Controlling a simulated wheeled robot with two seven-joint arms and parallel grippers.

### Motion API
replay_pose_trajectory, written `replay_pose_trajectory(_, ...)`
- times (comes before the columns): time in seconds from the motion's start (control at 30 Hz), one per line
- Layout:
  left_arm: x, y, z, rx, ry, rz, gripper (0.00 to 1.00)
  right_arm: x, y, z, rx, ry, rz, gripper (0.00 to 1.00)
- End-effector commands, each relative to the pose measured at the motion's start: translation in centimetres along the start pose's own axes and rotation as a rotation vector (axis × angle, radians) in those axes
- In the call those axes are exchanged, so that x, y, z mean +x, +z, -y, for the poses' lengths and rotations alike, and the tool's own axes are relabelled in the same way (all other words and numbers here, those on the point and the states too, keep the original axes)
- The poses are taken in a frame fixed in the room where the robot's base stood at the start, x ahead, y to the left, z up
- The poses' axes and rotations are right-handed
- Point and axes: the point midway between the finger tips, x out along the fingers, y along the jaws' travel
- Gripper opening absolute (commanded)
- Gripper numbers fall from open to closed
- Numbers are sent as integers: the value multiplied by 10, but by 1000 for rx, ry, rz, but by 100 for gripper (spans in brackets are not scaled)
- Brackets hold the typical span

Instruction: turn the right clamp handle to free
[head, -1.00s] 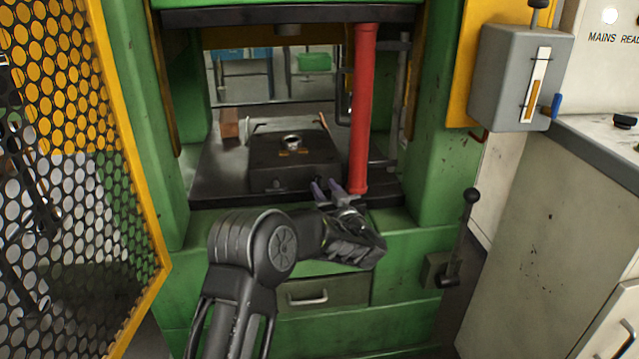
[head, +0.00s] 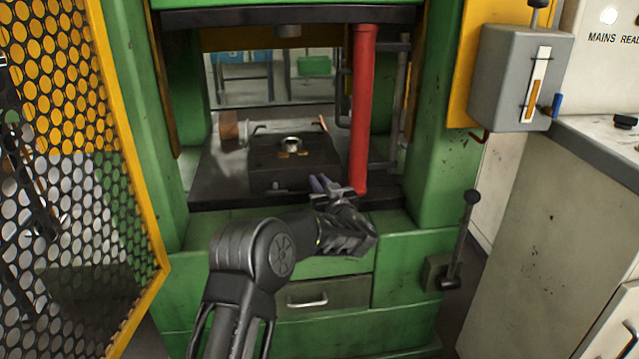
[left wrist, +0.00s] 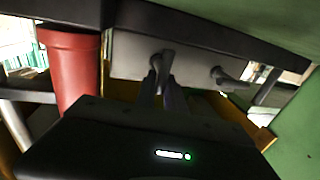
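A dark square die block (head: 265,150) with a round metal fitting on top sits on the press bed. My left gripper (head: 318,184) is at the block's front right, just left of the red post. In the left wrist view, two dark handles hang from the block's face. The one nearer the red post, the right clamp handle (left wrist: 163,61), runs in between the fingertips of my left gripper (left wrist: 161,88), which look closed on it. The other handle (left wrist: 222,76) stands apart. In the head view my gripper hides most of the right handle. My right gripper is out of view.
The red post (head: 360,110) stands close to the right of my gripper; it also shows in the left wrist view (left wrist: 70,65). The green press frame (head: 445,120) bounds both sides. A yellow mesh guard (head: 60,100) is at left, a black lever (head: 463,235) at right.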

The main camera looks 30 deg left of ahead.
Motion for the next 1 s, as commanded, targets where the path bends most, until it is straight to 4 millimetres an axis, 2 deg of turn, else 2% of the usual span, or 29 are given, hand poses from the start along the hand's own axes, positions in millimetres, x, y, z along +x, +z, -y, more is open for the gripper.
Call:
replay_pose_trajectory(0.63,0,3,1,-16,-1,9,0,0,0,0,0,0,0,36)
replay_pose_trajectory(1.0,0,4,4,-176,-1,42,0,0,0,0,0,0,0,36)
